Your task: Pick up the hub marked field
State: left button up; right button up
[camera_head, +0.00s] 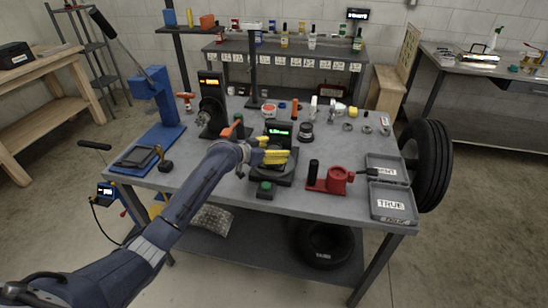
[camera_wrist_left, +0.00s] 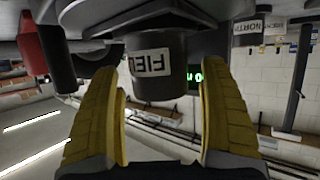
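The dark round hub (camera_wrist_left: 158,77) with a white label, its visible letters reading "FIEL", shows in the left wrist view, where the picture looks upside down. My left gripper (camera_wrist_left: 163,110) has its two yellow fingers spread wide, one on each side of the hub, with visible gaps. In the head view my left gripper (camera_head: 276,153) is at the black stand with a green-lit display (camera_head: 279,131) on the grey workbench (camera_head: 230,175). The fingers hide the hub there, and I cannot make it out. My right gripper is in neither view.
A red fixture (camera_head: 328,180) and an open grey case (camera_head: 393,205) marked "TRUE" stand to the right. A blue press (camera_head: 155,105) is at the left, and a black stand with an orange display (camera_head: 211,105) is behind my arm. Small parts line the bench's back.

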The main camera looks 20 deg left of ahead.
pick_arm(q)
jog(key=c, duration=1.5)
jog(key=shift+r, duration=0.1)
jog(key=shift+c, duration=0.4)
jog(key=shift+r, duration=0.1)
